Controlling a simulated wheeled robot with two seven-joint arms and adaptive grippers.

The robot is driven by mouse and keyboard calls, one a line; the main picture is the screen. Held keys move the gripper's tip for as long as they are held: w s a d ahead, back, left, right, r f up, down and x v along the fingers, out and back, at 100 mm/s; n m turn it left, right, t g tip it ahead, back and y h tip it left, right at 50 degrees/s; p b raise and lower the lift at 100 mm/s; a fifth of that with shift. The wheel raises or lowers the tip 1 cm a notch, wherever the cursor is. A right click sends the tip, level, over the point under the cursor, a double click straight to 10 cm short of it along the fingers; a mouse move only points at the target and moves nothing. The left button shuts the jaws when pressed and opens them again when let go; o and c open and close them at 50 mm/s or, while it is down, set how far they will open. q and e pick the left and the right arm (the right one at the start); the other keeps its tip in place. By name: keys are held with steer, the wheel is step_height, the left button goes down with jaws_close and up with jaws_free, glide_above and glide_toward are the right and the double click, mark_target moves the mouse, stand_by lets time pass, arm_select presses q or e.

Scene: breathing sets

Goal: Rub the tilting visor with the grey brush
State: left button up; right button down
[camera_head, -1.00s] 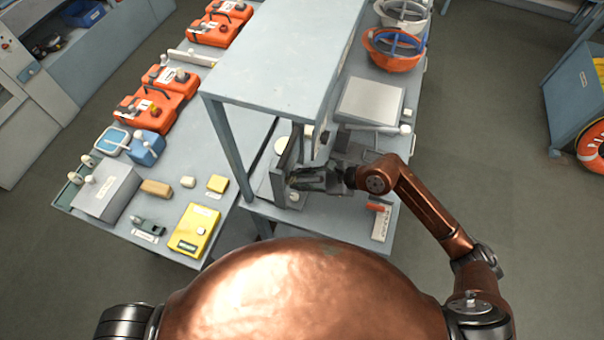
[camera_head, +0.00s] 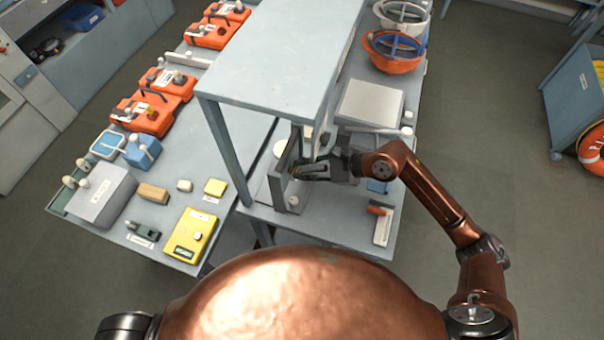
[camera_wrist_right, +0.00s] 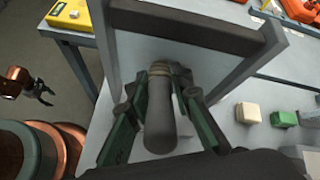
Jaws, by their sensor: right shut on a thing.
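An upright dark grey frame (camera_head: 285,165), apparently the tilting visor's, stands on the bench beside the shelf legs. It also shows in the right wrist view (camera_wrist_right: 185,24); I cannot tell a clear pane in it. My right gripper (camera_head: 298,172) is at the frame's right side. In the right wrist view its green-black fingers (camera_wrist_right: 163,95) are shut on a dark grey rounded handle, apparently the grey brush (camera_wrist_right: 160,125). The brush's far end is close to the frame; contact cannot be told. My left gripper (camera_wrist_right: 44,91) is empty and open, away at the left of the wrist view.
A raised shelf (camera_head: 285,60) stands over the bench just beyond the right gripper. A grey box (camera_head: 370,102) and an orange helmet (camera_head: 393,52) are behind the arm. An orange-handled item (camera_head: 379,208) lies near the front edge.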

steer(key=shift+w+d+f+b, duration=0.1)
steer(key=shift+w+d+b, duration=0.15)
steer(key=shift+w+b, duration=0.5)
steer(key=shift+w+d+f+b, duration=0.1)
steer(key=shift+w+d+b, duration=0.15)
steer(key=shift+w+b, duration=0.4)
steer(key=shift+w+d+r, duration=0.1)
steer(key=shift+w+r, duration=0.1)
steer(key=shift+w, duration=0.2)
steer(key=w+b, duration=0.1)
steer(key=w+d+b, duration=0.1)
steer(key=w+b, duration=0.1)
steer(key=shift+w+d, duration=0.1)
steer(key=shift+w, duration=0.15)
steer(key=shift+s+a+p, duration=0.35)
steer(key=shift+s+a, duration=0.25)
steer(key=shift+s, duration=1.2)
steer(key=shift+s+a+p, duration=0.35)
steer(key=shift+s+a, duration=0.25)
steer(key=shift+s, duration=1.2)
steer(key=shift+s+a+p, duration=0.35)
steer(key=shift+s+a, duration=0.25)
steer(key=shift+s, duration=1.2)
